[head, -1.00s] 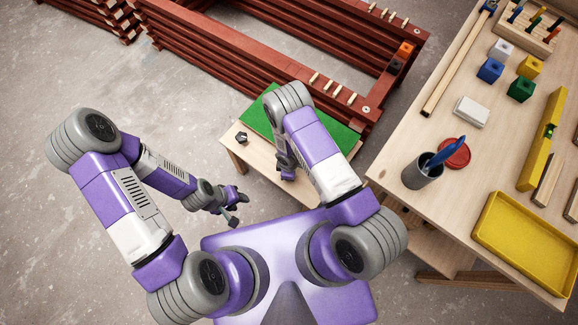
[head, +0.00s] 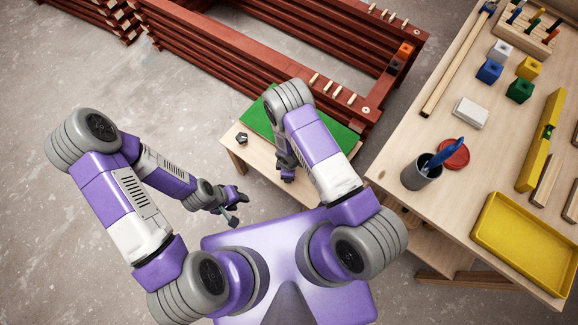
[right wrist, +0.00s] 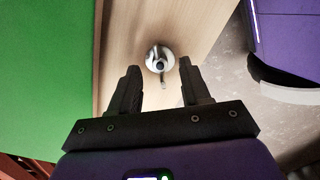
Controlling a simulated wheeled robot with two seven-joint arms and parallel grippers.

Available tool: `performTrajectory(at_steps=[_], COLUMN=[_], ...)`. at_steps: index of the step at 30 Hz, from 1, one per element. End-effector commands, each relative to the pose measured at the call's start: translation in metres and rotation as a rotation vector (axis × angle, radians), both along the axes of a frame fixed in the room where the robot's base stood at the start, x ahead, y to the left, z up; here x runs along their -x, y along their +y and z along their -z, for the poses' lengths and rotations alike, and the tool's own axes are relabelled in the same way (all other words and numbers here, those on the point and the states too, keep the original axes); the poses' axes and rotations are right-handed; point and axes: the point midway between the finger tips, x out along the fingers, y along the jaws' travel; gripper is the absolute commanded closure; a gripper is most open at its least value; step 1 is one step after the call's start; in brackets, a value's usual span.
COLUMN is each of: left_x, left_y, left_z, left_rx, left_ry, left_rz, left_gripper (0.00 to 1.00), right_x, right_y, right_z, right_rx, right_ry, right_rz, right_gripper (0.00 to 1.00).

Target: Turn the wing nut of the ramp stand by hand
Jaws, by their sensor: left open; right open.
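In the right wrist view, a round shiny metal fitting with a dark centre and a short lever-like wing, apparently the wing nut (right wrist: 160,60), sits on pale wood. My right gripper (right wrist: 159,78) is open, with its fingers either side of the line to it and nothing between them; contact is not visible. In the head view this fitting is hidden by my right arm. A small wooden stand (head: 258,163) with a green top (head: 256,121) is below that arm. My left gripper (head: 239,207) is open and empty, left of the stand, over the floor.
A small dark faceted piece (head: 242,138) lies on the stand's left corner. Red battens (head: 240,62) are stacked behind. A workbench at right holds a grey cup (head: 419,176), a yellow tray (head: 484,238), a white block (head: 470,112) and coloured blocks. Floor at left is clear.

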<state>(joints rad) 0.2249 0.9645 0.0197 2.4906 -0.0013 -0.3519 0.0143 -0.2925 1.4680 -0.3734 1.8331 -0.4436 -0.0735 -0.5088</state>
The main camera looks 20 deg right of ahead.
Motion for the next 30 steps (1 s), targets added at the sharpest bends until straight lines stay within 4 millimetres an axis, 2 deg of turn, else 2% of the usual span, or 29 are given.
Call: performTrajectory(at_steps=[1,3,10,30], left_x=[0.000,0.000,0.000,0.000], left_y=[0.000,0.000,0.000,0.000], left_z=[-0.007,-0.012,-0.022,-0.022], left_rx=[0.000,0.000,0.000,0.000], left_ry=[0.000,0.000,0.000,0.000], left_rz=[0.000,0.000,0.000,0.000], left_gripper=[0.57,0.57,0.57,0.57], right_x=[-0.001,-0.001,-0.001,0.000], right_y=[0.000,0.000,0.000,0.000], right_z=[-0.013,-0.026,-0.056,-0.060], right_rx=[0.000,-0.001,-0.001,0.000], right_ry=[-0.002,-0.003,-0.001,0.001], right_rz=[0.000,0.000,0.000,0.002], right_gripper=[0.53,0.53,0.53,0.53])
